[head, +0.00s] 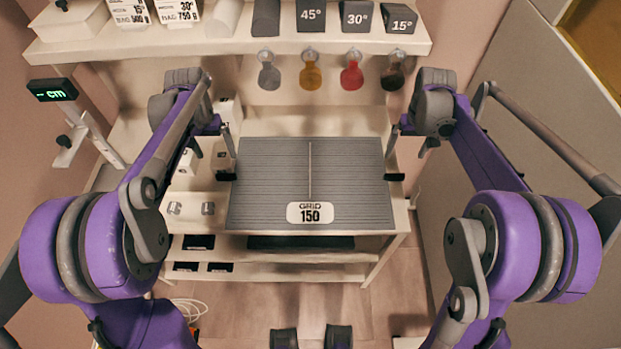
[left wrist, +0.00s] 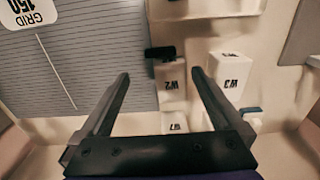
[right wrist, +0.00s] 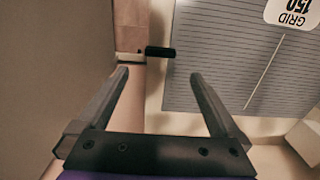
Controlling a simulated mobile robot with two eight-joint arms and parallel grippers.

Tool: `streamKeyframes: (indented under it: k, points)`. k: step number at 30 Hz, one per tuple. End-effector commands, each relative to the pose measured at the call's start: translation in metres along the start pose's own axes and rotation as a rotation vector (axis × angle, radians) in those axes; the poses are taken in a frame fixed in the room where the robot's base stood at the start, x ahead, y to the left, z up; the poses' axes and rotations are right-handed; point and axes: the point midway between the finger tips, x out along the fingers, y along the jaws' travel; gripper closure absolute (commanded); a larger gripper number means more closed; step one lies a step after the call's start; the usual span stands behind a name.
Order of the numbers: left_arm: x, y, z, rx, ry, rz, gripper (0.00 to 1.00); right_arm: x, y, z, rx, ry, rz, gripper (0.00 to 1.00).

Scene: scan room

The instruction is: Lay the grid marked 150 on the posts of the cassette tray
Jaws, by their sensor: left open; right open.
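The grid marked 150 (head: 275,180) is a large grey ribbed plate with a pale centre line and a white label at its front edge. It lies over the bench, with a short black grip (head: 227,176) on its left side and another (head: 394,177) on its right side. My left gripper (head: 213,147) is open and empty near the left grip, which shows ahead of its fingers in the left wrist view (left wrist: 160,53). My right gripper (head: 408,148) is open and empty near the right grip, also ahead of its fingers (right wrist: 160,52). I cannot make out the cassette tray or its posts.
A shelf (head: 350,43) with angle wedges and hanging coloured tags (head: 311,75) spans the back. A small display (head: 52,90) is at left. A grey panel (head: 500,130) stands at right.

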Motion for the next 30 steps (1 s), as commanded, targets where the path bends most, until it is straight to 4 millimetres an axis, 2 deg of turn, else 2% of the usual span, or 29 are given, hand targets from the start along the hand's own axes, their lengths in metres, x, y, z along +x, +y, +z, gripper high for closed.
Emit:
streamKeyframes:
  k: [8,11,21,25,30]
  points:
    - [0.005,0.0,0.0,0.0,0.001,0.0,0.0,0.005,0.0,0.0,0.0,0.001,0.0,0.0]
    - [0.017,0.0,-0.001,0.0,0.002,0.0,0.0,0.017,0.0,-0.001,0.0,0.002,0.0,0.0]
    - [0.077,0.0,-0.001,0.0,0.002,-0.001,0.0,0.077,0.0,0.0,0.0,0.002,0.0,0.0]
    - [0.094,0.0,-0.001,0.0,0.002,-0.001,0.0,0.094,0.0,-0.001,0.0,0.002,0.0,0.0]
    - [0.106,0.0,0.0,0.0,0.002,-0.001,0.0,0.105,0.0,0.0,0.0,0.002,0.0,0.0]
